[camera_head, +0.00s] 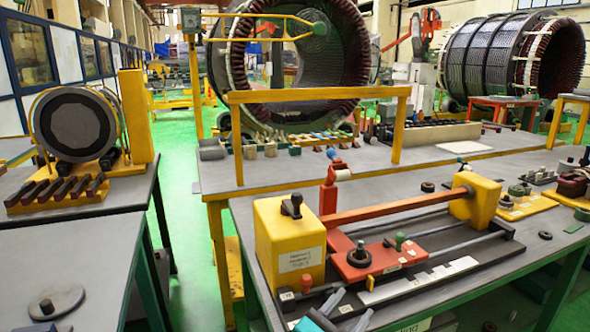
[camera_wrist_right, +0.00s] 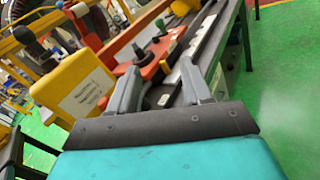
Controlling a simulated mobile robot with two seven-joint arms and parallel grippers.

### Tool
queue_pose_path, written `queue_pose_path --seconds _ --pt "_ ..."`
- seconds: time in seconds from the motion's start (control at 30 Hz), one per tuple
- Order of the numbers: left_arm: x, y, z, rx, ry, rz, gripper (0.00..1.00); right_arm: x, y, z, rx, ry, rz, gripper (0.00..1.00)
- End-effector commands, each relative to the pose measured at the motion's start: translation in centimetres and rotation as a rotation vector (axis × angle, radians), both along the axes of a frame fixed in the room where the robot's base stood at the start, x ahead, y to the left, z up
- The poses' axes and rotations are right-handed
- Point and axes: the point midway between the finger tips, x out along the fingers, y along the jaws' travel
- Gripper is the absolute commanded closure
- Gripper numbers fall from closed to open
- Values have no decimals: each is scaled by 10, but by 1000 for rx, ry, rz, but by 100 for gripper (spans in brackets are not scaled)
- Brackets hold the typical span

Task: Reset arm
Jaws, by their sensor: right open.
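My right gripper (camera_head: 350,303) shows at the bottom of the head view, with grey fingers and a teal body. In the right wrist view, its two fingers (camera_wrist_right: 160,80) stand apart with nothing between them. It is at the near edge of the winding fixture (camera_head: 420,235), in front of the red carriage plate (camera_head: 372,262). The fixture has a yellow box (camera_head: 285,240) at its left end, a yellow block (camera_head: 474,200) at its right end and a red bar (camera_head: 395,207) between them. My left gripper is not in view.
A left bench (camera_head: 60,255) holds a round dark disc (camera_head: 55,300) and a coil stand (camera_head: 78,125). A yellow rail frame (camera_head: 320,95) stands behind the fixture. Small parts lie on the right of the grey table (camera_head: 560,225). Green floor (camera_head: 185,290) separates the benches.

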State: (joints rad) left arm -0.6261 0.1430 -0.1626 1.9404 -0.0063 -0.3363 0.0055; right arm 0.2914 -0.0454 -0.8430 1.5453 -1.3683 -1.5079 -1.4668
Motion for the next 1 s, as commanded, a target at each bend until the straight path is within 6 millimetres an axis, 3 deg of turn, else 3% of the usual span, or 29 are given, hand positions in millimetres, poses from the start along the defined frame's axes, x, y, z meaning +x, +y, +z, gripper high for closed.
queue_pose_path --seconds 0.33,0.7,0.87,1.0 --pt "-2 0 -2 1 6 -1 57 7 -119 -23 -300 0 -90 51" --pt "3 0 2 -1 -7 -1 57 2 -249 -7 -626 -1 -189 51" --pt "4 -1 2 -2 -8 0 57 -11 -256 -77 -258 90 -41 51" --pt "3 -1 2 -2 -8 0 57 -36 -253 -141 163 142 39 51"
